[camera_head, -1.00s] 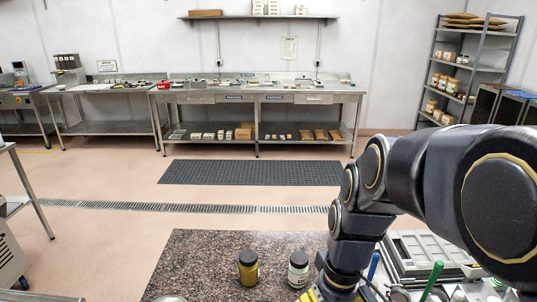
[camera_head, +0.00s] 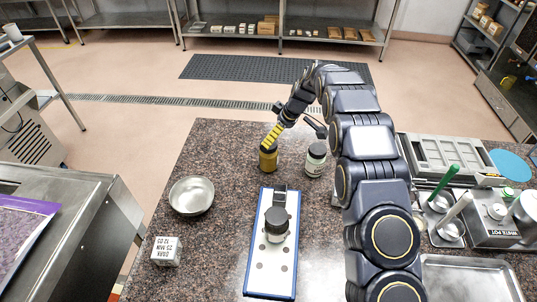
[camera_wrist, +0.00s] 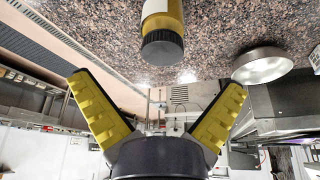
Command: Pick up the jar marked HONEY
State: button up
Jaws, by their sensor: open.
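An amber-yellow jar with a black lid (camera_head: 268,160) stands upright on the speckled stone counter, right of a steel bowl. No lettering on it is readable, so I cannot tell whether it is HONEY. My gripper (camera_head: 272,137) is at its far side, close to its lid. In the wrist view my gripper's yellow fingers (camera_wrist: 157,86) are spread wide and empty. The amber jar (camera_wrist: 163,24) appears there upside down, beyond and between the fingertips. A jar with a pale label and dark lid (camera_head: 316,160) stands to its right; its lettering is unreadable too.
A dark-lidded jar (camera_head: 277,222) sits on a blue-edged white board (camera_head: 262,281). The steel bowl (camera_head: 192,196) and a printed white block (camera_head: 165,251) are at left. Steel pots and a tray (camera_head: 470,278) are right of my arm. Bare counter lies between bowl and board.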

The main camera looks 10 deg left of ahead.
aim_at(268, 155)
jog(key=x, duration=0.2)
jog(key=shift+w+a+f, duration=0.15)
jog(key=shift+w+f, duration=0.05)
jog(key=shift+f, duration=0.1)
jog(key=x, duration=0.5)
jog(key=shift+s+a, duration=0.2)
jog(key=c, duration=1.3)
